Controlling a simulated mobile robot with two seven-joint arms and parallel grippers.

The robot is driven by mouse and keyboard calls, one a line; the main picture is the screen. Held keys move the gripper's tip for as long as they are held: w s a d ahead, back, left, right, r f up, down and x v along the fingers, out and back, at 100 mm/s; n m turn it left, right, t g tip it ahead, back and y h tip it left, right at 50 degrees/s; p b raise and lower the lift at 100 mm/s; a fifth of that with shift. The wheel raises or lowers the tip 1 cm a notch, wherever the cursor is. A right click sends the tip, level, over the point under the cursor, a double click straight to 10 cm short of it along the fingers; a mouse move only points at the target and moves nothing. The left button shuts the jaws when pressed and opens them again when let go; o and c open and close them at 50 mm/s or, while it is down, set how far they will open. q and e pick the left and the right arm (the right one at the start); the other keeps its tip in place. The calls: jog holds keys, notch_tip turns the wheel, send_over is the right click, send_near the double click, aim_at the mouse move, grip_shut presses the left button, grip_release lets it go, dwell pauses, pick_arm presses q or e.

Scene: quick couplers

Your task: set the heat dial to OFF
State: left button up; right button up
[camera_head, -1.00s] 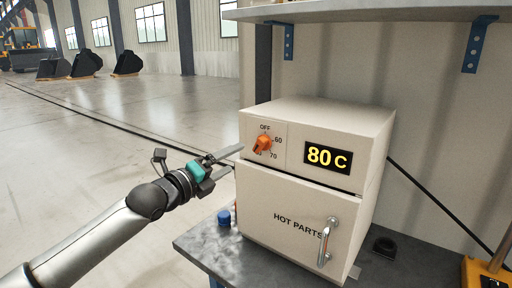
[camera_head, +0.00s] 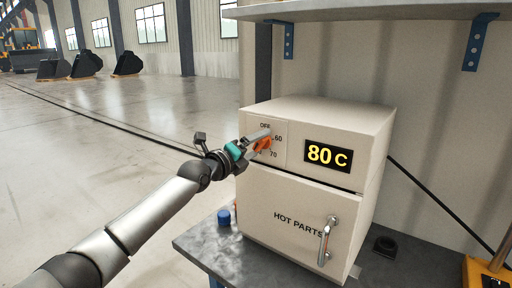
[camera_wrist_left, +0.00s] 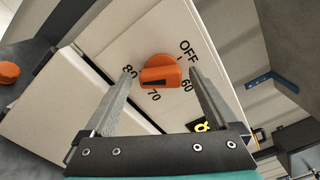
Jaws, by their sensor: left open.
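The orange heat dial (camera_head: 263,144) is on the front panel of the cream oven (camera_head: 345,118), partly covered by my left gripper (camera_head: 258,142) in the head view. In the left wrist view the dial (camera_wrist_left: 170,68) shows between the two open fingers of the left gripper (camera_wrist_left: 162,76), with a visible gap on each side. The labels OFF, 60, 70 and 80 ring the dial. Its black mark points towards the 80 side. The yellow display (camera_head: 327,156) reads 80 C. My right gripper is not in view.
The oven door (camera_head: 285,215), marked HOT PARTS, has a metal handle (camera_head: 327,242). A blue cap (camera_head: 224,217) sits on the dark bench (camera_head: 205,246) left of the oven. A shelf (camera_head: 370,10) hangs above. The floor at left is open.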

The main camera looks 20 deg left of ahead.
pick_arm(q)
jog(key=c, duration=1.4)
jog(key=shift+o, duration=0.2)
